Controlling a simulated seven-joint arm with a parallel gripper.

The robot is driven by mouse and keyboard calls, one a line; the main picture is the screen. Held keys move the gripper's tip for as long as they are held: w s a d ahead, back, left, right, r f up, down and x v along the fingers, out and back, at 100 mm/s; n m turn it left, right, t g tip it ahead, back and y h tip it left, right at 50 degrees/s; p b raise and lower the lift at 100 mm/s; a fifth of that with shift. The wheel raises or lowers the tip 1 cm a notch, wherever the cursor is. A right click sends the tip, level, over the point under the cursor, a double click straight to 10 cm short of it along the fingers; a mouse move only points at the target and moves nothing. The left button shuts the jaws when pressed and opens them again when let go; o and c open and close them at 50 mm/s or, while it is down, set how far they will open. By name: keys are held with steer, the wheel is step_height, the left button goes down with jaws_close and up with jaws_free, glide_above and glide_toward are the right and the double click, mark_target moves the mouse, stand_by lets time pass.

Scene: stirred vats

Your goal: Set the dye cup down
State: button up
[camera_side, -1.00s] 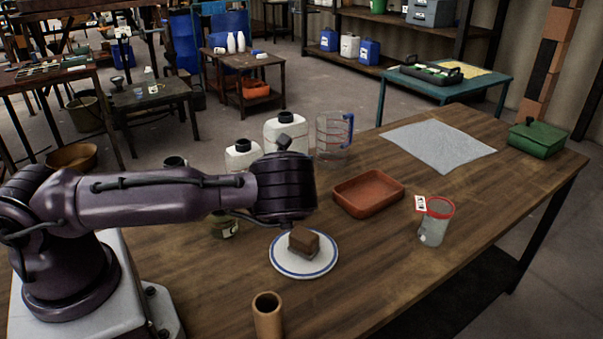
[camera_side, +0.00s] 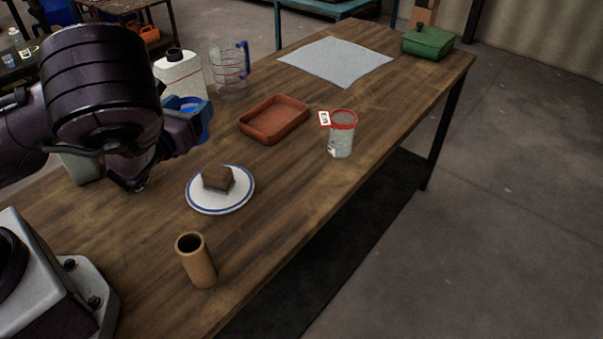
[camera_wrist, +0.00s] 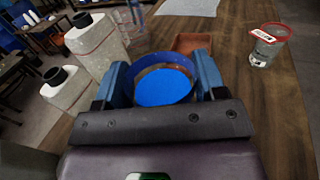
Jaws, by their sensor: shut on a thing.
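My gripper (camera_wrist: 165,82) is shut on the dye cup, a round cup with a blue rim (camera_wrist: 146,62) and bright blue dye inside. The fingers grip it from both sides and the rim looks about level. In the side view the cup (camera_side: 205,121) shows only partly, behind my gripper (camera_side: 186,125), left of the red tray and beyond the plate. The cup's base is hidden, so I cannot tell whether it touches the table (camera_side: 300,190).
A blue-rimmed plate (camera_side: 240,200) with a brown block (camera_side: 217,178) and a tan cylinder (camera_side: 197,262) stand nearer the camera. A red tray (camera_side: 274,121), a red-rimmed clear cup (camera_side: 341,138), a clear jug (camera_side: 230,75) and white bottles (camera_wrist: 94,42) stand around. A grey cloth (camera_side: 336,61) lies flat.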

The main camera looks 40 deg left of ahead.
steer(key=w+d+m+t+h, duration=0.1)
steer(key=d+m+h, duration=0.4)
steer(key=d, duration=0.9)
steer(key=shift+n+h, duration=0.3)
steer(key=shift+h, duration=0.6)
steer(key=shift+w+d+f, duration=0.55)
steer(key=shift+w+f, duration=1.55)
steer(key=shift+w, duration=0.2)
steer(key=shift+w+d+f, duration=0.55)
steer(key=shift+w+f, duration=1.55)
steer(key=shift+w, duration=0.25)
steer(key=shift+w+d+f, duration=0.55)
steer(key=shift+w+f, duration=1.55)
steer(key=shift+w, duration=0.2)
steer(key=shift+f, duration=0.1)
steer(key=o, duration=1)
steer(key=shift+f, duration=0.1)
